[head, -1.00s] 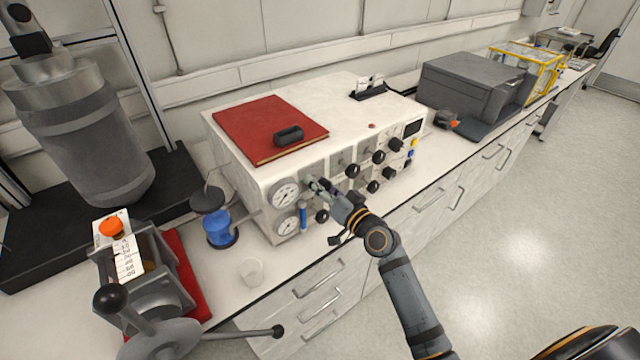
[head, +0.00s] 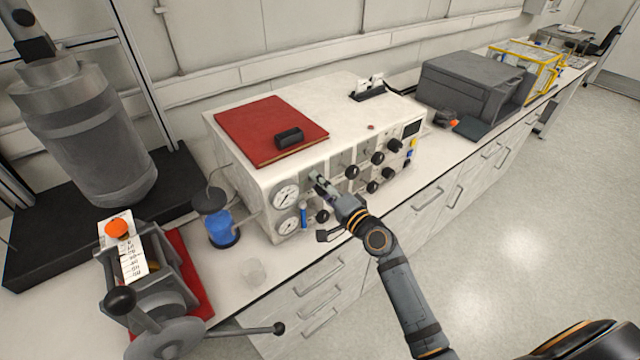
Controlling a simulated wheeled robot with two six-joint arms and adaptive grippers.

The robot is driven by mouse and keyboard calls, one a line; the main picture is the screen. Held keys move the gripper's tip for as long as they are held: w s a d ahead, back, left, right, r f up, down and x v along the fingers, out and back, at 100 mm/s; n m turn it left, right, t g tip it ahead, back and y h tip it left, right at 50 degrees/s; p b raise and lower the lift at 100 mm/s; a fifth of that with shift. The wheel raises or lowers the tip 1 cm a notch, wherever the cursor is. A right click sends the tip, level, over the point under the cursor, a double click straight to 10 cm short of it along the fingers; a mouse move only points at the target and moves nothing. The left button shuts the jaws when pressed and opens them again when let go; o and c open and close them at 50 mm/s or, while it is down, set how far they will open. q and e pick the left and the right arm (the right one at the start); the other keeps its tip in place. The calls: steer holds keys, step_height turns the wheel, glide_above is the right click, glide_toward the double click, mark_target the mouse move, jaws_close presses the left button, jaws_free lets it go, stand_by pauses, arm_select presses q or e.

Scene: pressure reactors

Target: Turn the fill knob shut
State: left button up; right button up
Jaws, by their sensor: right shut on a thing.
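The white control box (head: 262,200) stands on the bench with gauges and several black knobs on its front panel. My right gripper (head: 318,182) reaches the upper left part of the panel, just right of the upper gauge (head: 286,197). It is shut on a knob there, which the fingers mostly hide; I take it for the fill knob, but its label cannot be read. Other black knobs, such as one in the upper row (head: 351,171), are uncovered. My left gripper is not in view.
A red binder (head: 262,122) with a small black object lies on the box. A blue-filled jar (head: 220,228) and a clear beaker (head: 252,271) stand left of it. A device with a handwheel (head: 165,335) is at front left.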

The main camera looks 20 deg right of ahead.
steer(key=shift+f+m, duration=0.1)
steer(key=shift+m, duration=0.2)
stand_by(0.4)
steer(key=o, duration=0.9)
steer(key=shift+s, duration=0.1)
steer(key=v, duration=1.1)
steer(key=shift+s+d, duration=0.15)
steer(key=shift+s, duration=0.2)
steer(key=shift+s, duration=0.15)
